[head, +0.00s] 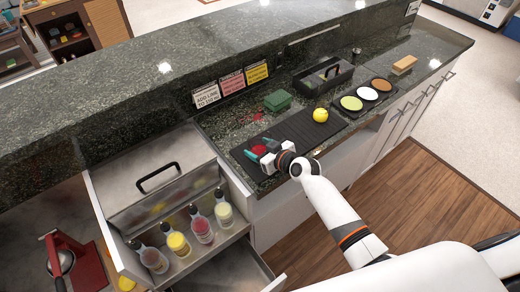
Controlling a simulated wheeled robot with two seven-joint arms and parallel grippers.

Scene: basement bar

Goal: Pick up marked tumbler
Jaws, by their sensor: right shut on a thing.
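My right gripper (257,150) reaches in from the lower right over the left part of the black ribbed mat (291,130) on the counter. Its teal-tipped fingers are shut on a small red thing (259,149), which I take to be the marked tumbler. The gripper hides much of it, and I cannot make out its marking or whether it touches the mat. My left gripper is not in view.
A yellow lemon (320,115) lies on the mat. Several bottles (201,226) stand in the left well. The raised granite ledge (130,70) runs behind.

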